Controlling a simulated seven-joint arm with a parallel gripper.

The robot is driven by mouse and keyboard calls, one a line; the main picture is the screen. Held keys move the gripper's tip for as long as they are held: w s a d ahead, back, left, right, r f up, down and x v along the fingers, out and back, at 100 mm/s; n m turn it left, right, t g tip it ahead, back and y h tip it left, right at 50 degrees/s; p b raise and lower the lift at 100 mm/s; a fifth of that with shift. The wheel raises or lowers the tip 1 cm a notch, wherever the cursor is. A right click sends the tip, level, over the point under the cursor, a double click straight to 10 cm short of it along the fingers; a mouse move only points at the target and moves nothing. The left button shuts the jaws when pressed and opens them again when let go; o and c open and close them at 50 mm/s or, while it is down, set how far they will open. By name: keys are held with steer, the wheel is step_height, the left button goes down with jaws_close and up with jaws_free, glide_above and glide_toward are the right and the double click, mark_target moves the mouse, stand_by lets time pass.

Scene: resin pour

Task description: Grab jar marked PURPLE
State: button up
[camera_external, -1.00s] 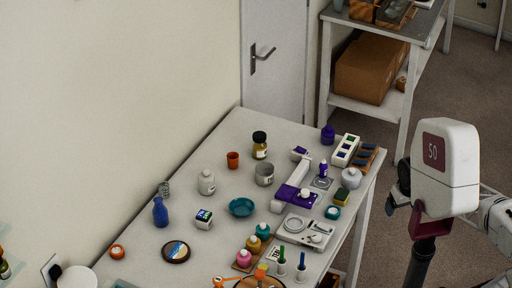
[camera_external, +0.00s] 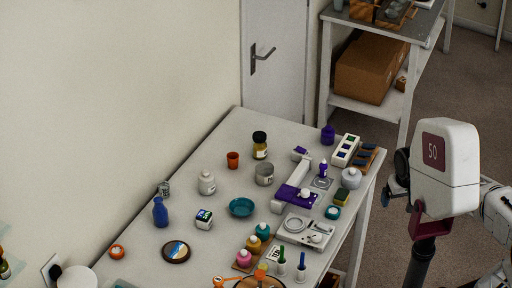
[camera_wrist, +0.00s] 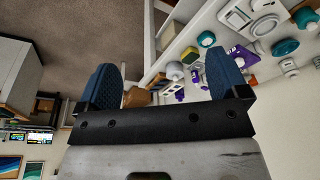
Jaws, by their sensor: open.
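A dark purple jar (camera_external: 328,135) stands upright near the far right corner of the table. A smaller purple bottle (camera_external: 323,169) stands on a grey square in front of it. No lettering is readable on either, so I cannot tell which is marked PURPLE.
The white table (camera_external: 140,243) is crowded with jars and bottles. A white and purple device (camera_external: 297,194) and a white tray (camera_external: 347,150) lie near the purple containers. A side shelf holds a cardboard box (camera_external: 371,68). Floor shows between shelf and arm.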

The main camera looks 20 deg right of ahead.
steer(key=w+r+m, duration=0.2)
steer(key=w+m, duration=0.1)
steer(key=w, duration=0.5)
steer(key=w+r+m, duration=0.2)
steer(key=w+m, duration=0.1)
steer(key=w, duration=0.5)
steer(key=m+g, duration=0.3)
steer(key=m, duration=1.3)
glide_above(329, 133)
steer(key=w, duration=0.1)
step_height(329, 133, down, 18)
steer(key=shift+d+r, duration=0.1)
steer(key=shift+w+f, duration=0.25)
steer(key=shift+w, duration=0.05)
steer(key=shift+f, duration=1.25)
steer(key=shift+f, duration=0.1)
steer(key=shift+s+d+f, duration=0.1)
steer(key=shift+f, duration=1.15)
steer(key=shift+d+f, duration=0.1)
steer(key=shift+f, duration=1.15)
